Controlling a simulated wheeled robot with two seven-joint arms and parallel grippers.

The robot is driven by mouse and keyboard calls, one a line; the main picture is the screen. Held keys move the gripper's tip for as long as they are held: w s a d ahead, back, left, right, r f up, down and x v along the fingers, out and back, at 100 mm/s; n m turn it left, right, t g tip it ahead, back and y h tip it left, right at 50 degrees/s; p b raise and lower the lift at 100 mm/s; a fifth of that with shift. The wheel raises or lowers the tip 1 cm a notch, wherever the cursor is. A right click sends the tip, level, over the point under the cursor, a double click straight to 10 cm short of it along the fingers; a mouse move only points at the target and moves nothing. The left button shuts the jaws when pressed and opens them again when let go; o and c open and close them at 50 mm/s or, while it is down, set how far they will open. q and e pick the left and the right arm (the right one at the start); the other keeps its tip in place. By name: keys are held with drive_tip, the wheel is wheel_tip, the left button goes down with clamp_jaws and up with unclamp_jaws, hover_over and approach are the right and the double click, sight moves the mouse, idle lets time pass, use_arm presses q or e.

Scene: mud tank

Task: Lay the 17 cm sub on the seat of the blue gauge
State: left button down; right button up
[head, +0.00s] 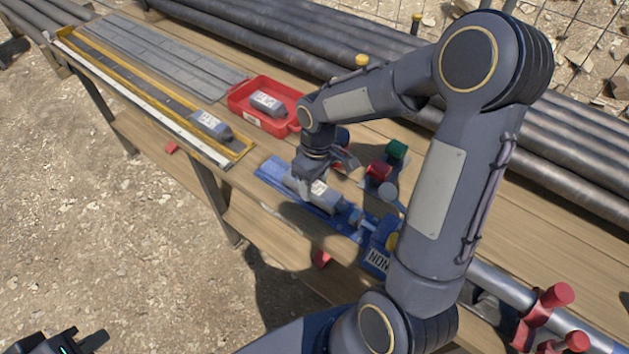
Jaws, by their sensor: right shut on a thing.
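The blue gauge (270,171) lies along the front edge of the wooden bench. My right gripper (304,186) reaches down over it and is shut on a grey sub (330,198) with a white label. This sub lies lengthwise along the gauge, at or just above its seat; I cannot tell whether it touches. The wrist hides part of it. Another labelled grey sub (211,124) lies in the yellow-edged rack, and a third (268,102) is in the red tray. The lengths on the labels are too small to read. My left gripper (80,345) is at the bottom left corner, partly cut off, away from the bench.
The red tray (237,103) and the yellow-edged rack (240,153) are to the left on the bench. Green (397,150) and red (378,171) capped pieces stand behind the gauge. Long pipes (255,52) run along the back. A red clamp (546,305) is at the lower right.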

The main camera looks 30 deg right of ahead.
drive_tip(key=o, duration=1.7)
drive_tip(key=shift+c, duration=0.2)
drive_tip(key=shift+r, duration=0.1)
wheel_tip(320, 180, up, 7)
drive_tip(key=p, duration=0.5)
drive_tip(key=shift+p, duration=0.4)
